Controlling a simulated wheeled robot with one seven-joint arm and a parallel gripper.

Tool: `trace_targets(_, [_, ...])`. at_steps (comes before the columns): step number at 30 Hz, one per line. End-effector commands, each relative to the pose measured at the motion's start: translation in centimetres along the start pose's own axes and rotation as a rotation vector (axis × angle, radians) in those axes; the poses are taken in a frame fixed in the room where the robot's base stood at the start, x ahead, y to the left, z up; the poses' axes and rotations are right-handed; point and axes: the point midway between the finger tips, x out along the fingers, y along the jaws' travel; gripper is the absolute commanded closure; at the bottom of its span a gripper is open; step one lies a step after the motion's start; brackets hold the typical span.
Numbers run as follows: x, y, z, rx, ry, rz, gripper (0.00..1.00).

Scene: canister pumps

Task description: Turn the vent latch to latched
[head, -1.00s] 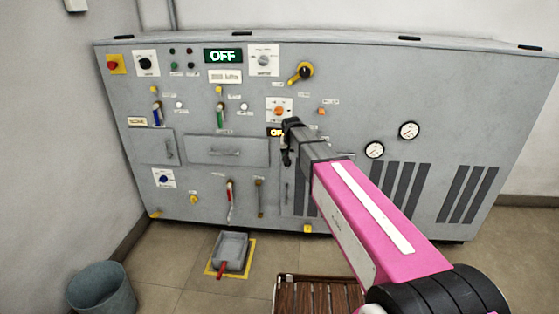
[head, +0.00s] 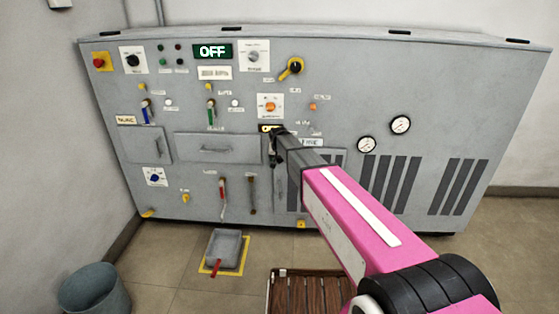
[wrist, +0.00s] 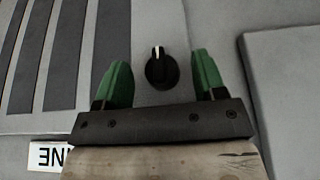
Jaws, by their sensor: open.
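A small black knob (wrist: 160,70) with a white pointer line sits beside the edge of a slotted vent panel (wrist: 122,22) in the wrist view; I take it to be the vent latch. Its pointer is toward the top of that picture, which is turned over, as an upside-down label shows. My gripper (wrist: 160,85) is open, its green fingers on either side of the knob in the picture, with gaps on both sides. I cannot tell how far off the panel they are.
The grey cabinet (head: 450,90) carries an orange knob (head: 270,106) above my gripper and a drawer handle (head: 215,149) to its left. A grey tray (head: 225,246), a wooden slatted platform (head: 310,292) and a bin (head: 95,290) stand on the floor.

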Motion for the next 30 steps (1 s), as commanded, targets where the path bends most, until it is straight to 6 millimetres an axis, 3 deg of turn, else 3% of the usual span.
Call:
trace_targets(9, [0.18,0.00,0.01,0.000,0.000,0.000,0.39])
trace_targets(13, [0.17,0.00,0.02,0.000,0.000,0.000,0.81])
trace_targets(14, [0.17,0.00,0.01,0.000,0.000,0.000,0.85])
trace_targets(30, [0.22,-0.36,-0.05,-0.052,-0.001,0.123,0.85])
